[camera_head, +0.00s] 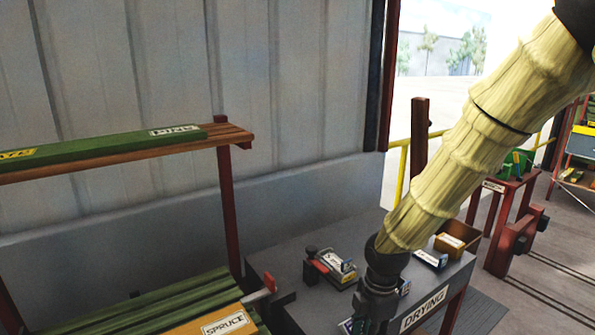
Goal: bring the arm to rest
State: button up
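My arm, in a pale ribbed sleeve, reaches from the top right down to the lower middle in the head view. My gripper (368,322) is dark and points down over the grey table labelled DRYING (425,308), close to the bottom edge of the picture. Its fingers are partly cut off and dark against the table, so I cannot tell whether they are open or shut. Small blue and white pieces show beside and behind it; I cannot tell whether it touches any.
A red-and-grey tool (332,268), a small labelled box (431,259) and a brown open box (457,238) are on the table. Left are a rack shelf (130,153) with green boards and a SPRUCE stack (222,324). A red stand (505,205) and open floor lie right.

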jog(key=s+f+m+y, duration=0.1)
jog(key=s+f+m, duration=0.4)
jog(key=f, duration=0.5)
jog(key=s+f+m, duration=0.5)
jog(key=s+f, duration=0.1)
jog(key=f, duration=0.5)
jog(key=s+d+f+m+h, duration=0.1)
jog(key=s+d+f+m, duration=0.2)
jog(key=s+f+m, duration=0.3)
jog(key=s+d+f+m, duration=0.4)
jog(key=s+f+m, duration=0.2)
jog(key=s, duration=0.5)
jog(key=shift+s+h, duration=0.3)
jog(key=shift+h, duration=0.1)
